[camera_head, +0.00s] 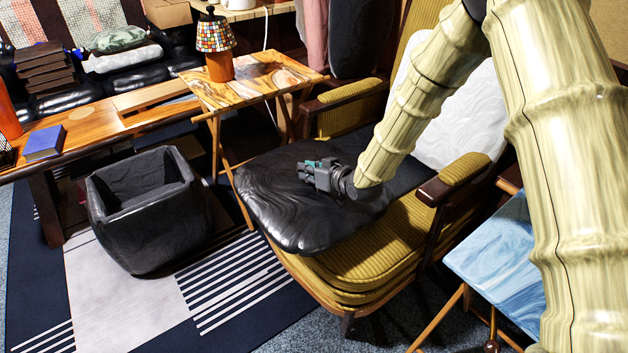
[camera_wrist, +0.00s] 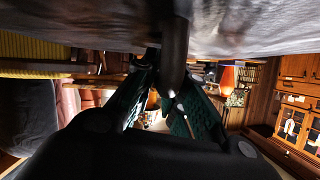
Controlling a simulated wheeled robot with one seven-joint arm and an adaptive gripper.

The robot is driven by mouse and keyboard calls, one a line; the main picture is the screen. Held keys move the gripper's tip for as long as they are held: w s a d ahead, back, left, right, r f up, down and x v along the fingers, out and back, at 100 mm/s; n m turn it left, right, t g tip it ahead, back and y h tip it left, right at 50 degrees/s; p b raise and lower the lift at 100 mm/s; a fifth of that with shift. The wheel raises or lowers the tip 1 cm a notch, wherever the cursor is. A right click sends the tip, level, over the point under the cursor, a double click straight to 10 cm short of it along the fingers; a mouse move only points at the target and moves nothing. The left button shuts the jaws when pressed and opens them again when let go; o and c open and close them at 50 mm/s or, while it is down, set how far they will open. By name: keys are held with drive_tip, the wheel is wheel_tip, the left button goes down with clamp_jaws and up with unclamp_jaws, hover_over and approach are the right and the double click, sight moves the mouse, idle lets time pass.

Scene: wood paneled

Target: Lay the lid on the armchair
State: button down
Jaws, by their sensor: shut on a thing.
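The lid is a wide, glossy black slab (camera_head: 285,205) over the seat of the yellow corduroy armchair (camera_head: 365,265) in the head view. It extends past the seat's front left edge and looks roughly level. I cannot tell whether its underside touches the seat. My gripper (camera_head: 318,175) is low over the lid's top, lying nearly sideways. In the wrist view, which is upside down, my gripper (camera_wrist: 175,100) is shut on a dark curved handle (camera_wrist: 175,55) that joins the lid's grey-looking surface (camera_wrist: 80,25). The handle is mostly hidden in the head view.
A white cushion (camera_head: 460,110) leans on the armchair's back. A small marbled table (camera_head: 270,75) with a lamp (camera_head: 217,50) stands behind left. A black open bin (camera_head: 150,235) stands on the rug at left. A blue-topped table (camera_head: 500,265) is close at right.

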drive_tip(key=shift+w+d, duration=0.4)
drive_tip(key=shift+d, duration=0.1)
wheel_tip(320, 180, down, 4)
drive_tip(key=shift+w+d+r+b, duration=0.15)
drive_tip(key=shift+r+b, duration=0.05)
drive_tip(key=shift+b, duration=0.65)
drive_tip(key=c, duration=1.5)
unclamp_jaws()
drive_tip(key=shift+f, duration=0.1)
drive_tip(key=shift+o, duration=0.2)
drive_tip(key=shift+s+d+r, duration=0.2)
drive_tip(key=p+v, duration=0.2)
drive_tip(key=v, duration=0.9)
drive_tip(key=shift+s+d+r+p, duration=0.1)
drive_tip(key=shift+s+d+p, duration=0.1)
drive_tip(key=shift+p, duration=0.2)
